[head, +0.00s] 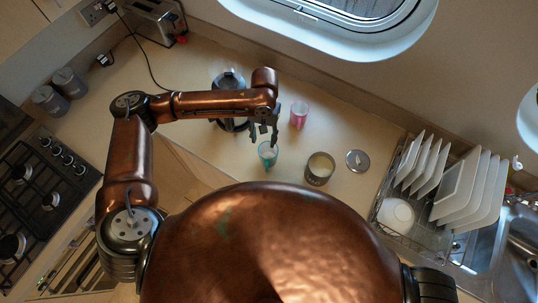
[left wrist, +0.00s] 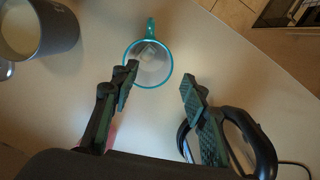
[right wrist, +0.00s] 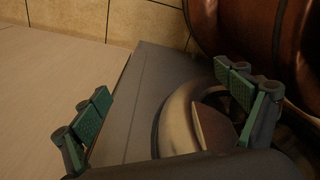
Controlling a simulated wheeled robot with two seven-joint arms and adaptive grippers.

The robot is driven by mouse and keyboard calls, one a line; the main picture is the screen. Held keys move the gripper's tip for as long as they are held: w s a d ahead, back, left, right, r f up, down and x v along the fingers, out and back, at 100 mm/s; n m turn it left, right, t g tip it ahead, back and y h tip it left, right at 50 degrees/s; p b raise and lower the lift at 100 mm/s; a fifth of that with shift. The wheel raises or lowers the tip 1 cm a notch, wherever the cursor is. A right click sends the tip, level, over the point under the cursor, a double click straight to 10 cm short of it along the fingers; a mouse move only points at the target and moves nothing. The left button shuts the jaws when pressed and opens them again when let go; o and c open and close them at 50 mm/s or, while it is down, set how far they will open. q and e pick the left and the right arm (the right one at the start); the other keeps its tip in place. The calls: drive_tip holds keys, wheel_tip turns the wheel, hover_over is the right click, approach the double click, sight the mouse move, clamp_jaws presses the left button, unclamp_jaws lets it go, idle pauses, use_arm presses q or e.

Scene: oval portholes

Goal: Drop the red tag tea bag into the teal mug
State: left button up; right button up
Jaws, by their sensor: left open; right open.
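The teal mug (head: 267,154) stands upright on the counter, below my left gripper (head: 263,132) in the head view. In the left wrist view the mug (left wrist: 149,40) opens towards the camera, its handle pointing up. A small pale, squarish shape (left wrist: 150,50) shows inside it, probably a tea bag. I see no red tag that I can make out. My left gripper (left wrist: 160,82) is open and empty, its fingertips at either side of the mug's near rim in the picture. My right gripper (right wrist: 170,105) is open and empty, low beside my body, away from the counter.
A pink cup (head: 299,114) and a kettle (head: 229,90) stand behind the mug. An open grey canister (head: 320,169) is to its right, with a round lid (head: 357,160) beyond. A dish rack (head: 390,205) with plates is at right. Counter left of the kettle is mostly clear.

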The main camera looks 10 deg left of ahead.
use_arm(q)
wheel_tip(320, 180, up, 12)
drive_tip(key=w, duration=0.1)
drive_tip(key=shift+w, duration=0.3)
drive_tip(key=shift+d+f, duration=0.1)
idle(0.5)
